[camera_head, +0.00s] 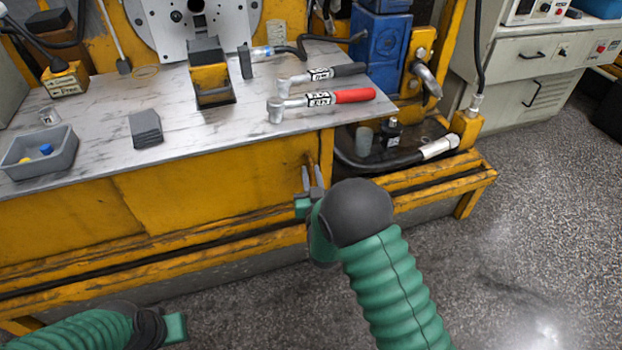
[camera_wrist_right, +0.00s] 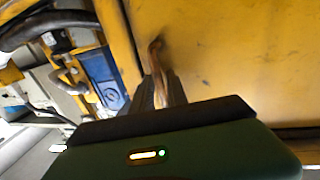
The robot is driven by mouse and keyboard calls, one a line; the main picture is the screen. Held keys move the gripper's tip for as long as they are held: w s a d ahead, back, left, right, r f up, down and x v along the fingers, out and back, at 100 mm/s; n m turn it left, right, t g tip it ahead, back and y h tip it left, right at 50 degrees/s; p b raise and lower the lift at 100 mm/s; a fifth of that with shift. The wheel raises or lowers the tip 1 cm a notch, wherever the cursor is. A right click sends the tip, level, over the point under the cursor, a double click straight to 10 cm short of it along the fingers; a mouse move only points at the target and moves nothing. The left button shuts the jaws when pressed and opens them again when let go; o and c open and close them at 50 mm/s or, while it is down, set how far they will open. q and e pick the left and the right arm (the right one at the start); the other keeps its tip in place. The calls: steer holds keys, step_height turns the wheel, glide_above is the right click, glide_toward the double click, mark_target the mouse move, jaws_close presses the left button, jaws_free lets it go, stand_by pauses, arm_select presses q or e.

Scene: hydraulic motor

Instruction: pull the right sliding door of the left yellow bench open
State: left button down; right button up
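The left yellow bench (camera_head: 60,215) has yellow sliding doors below its grey top. The right sliding door (camera_head: 215,190) appears closed, its right end by the bench's corner post. Its thin, worn copper-coloured handle (camera_head: 309,168) stands near that end; it also shows in the right wrist view (camera_wrist_right: 155,58). My right gripper (camera_head: 312,183) is at this handle. In the right wrist view its grey fingers (camera_wrist_right: 162,92) stand close on both sides of the handle and look shut on it; the contact is partly hidden. My left gripper (camera_head: 176,327) is low at the left, away from the bench; its fingers cannot be made out.
Torque wrenches (camera_head: 322,98), a grey tray (camera_head: 42,152) and a dark block (camera_head: 146,128) lie on the benchtop. A yellow lower rail (camera_head: 240,232) runs along the bench front. A blue unit (camera_head: 380,45) stands behind. The speckled floor (camera_head: 530,230) at right is clear.

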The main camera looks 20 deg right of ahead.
steer(key=shift+w, duration=0.3)
steer(key=shift+c, duration=0.5)
jaws_close()
steer(key=shift+s+f, duration=0.1)
stand_by(0.6)
